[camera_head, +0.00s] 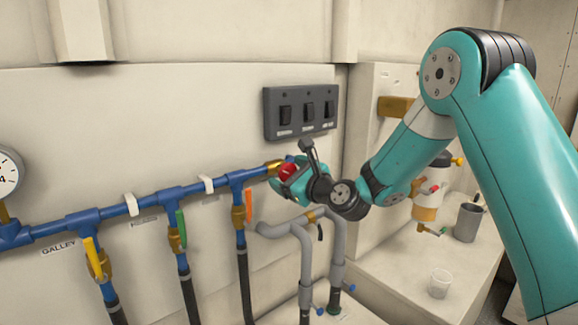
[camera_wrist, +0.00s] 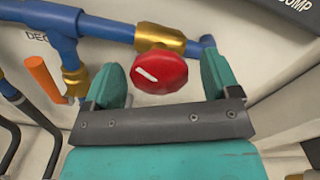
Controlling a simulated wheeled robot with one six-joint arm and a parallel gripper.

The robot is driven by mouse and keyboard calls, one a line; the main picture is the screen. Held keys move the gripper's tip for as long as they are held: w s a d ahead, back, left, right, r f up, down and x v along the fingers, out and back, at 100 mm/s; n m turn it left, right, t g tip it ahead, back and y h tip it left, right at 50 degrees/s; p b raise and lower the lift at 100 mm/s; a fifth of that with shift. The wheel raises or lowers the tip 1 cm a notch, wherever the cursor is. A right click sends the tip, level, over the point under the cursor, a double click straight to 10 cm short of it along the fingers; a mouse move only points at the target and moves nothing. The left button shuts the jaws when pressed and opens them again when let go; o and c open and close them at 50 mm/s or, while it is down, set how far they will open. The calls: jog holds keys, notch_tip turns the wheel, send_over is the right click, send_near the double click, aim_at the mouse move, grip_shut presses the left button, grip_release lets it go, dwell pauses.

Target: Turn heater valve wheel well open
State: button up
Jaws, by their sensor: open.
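The red valve wheel (camera_wrist: 160,72) with a white mark sits on a brass valve body (camera_wrist: 158,40) at the end of the blue pipe. In the wrist view it lies between the two teal fingers of my gripper (camera_wrist: 163,82), with a gap on each side. The gripper is open and does not appear to touch the wheel. In the head view the wheel (camera_head: 288,170) shows partly, with my gripper (camera_head: 290,182) around or just in front of it. The white mark runs slanting across the wheel's face. No label for the wheel is readable.
The blue manifold pipe (camera_head: 110,212) runs along the wall with yellow (camera_head: 93,258), green (camera_head: 180,228) and orange (camera_head: 249,205) lever handles left of the wheel. A dark switch panel (camera_head: 300,112) is above. A white cup (camera_head: 439,283) stands on the bench.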

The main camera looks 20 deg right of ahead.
jog(key=shift+w+a, duration=0.1)
jog(key=shift+w, duration=0.05)
jog(key=shift+c, duration=0.5)
jog(key=c, duration=0.8)
